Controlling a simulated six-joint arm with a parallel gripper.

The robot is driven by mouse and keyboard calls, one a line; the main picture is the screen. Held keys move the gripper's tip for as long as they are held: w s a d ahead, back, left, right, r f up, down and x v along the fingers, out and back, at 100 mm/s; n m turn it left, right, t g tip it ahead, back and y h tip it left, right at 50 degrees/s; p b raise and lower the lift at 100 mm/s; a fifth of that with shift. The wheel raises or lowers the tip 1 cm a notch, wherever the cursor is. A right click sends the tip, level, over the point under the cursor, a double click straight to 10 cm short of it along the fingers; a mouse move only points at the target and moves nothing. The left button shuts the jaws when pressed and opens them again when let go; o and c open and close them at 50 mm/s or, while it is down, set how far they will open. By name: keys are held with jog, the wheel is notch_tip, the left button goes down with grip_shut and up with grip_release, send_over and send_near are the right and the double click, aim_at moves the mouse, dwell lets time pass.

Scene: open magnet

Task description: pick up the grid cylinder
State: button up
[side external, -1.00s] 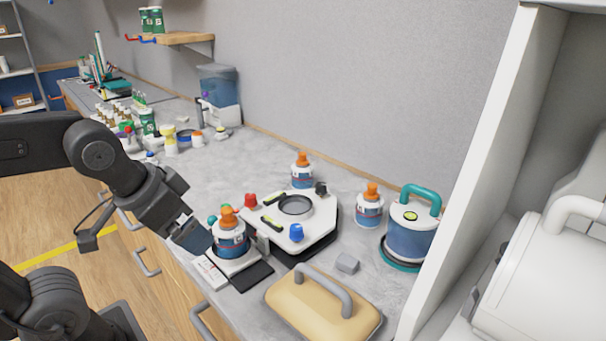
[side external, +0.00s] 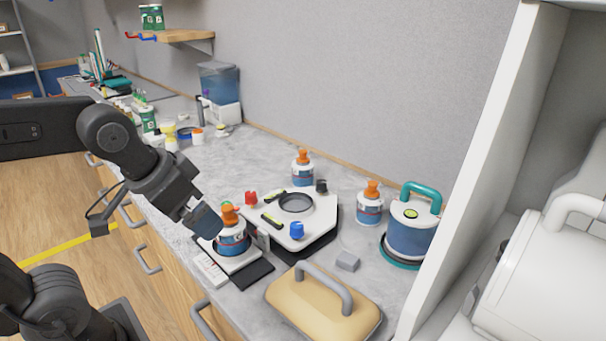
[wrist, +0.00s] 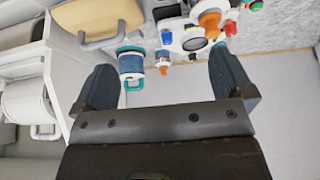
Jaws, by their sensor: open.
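I cannot tell for sure which thing is the grid cylinder. A white canister with a blue band, a teal handle and a teal base (side external: 410,238) stands at the right; it also shows in the wrist view (wrist: 131,65). Several smaller blue-and-white bottles have orange tops: one on a small scale-like plate (side external: 232,246), one at the back (side external: 303,176) and one left of the canister (side external: 369,210). My gripper (side external: 213,230) is beside the plate's bottle, partly overlapping it in the side view; contact cannot be told. In the wrist view my gripper (wrist: 162,66) is open, jaws wide apart.
A white platform with a round dark opening (side external: 296,207) and coloured knobs lies mid-counter. A white upright panel (side external: 475,170) bounds the right. Containers crowd the far left.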

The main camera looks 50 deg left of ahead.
jog(key=w+a+r, duration=0.3)
jog(key=w+r, duration=0.1)
jog(key=w, duration=0.7)
jog(key=n+y, duration=0.1)
jog(key=n, duration=0.1)
send_over(300, 160)
jog(key=s+d, duration=0.1)
jog(key=s, duration=0.5)
notch_tip(300, 160, down, 8)
jog(key=x, duration=1.3)
jog(key=shift+w+d+f, duration=0.15)
jog(key=shift+f, duration=0.05)
jog(key=shift+c, duration=0.4)
jog(key=shift+r, duration=0.1)
jog(key=c, duration=1.1)
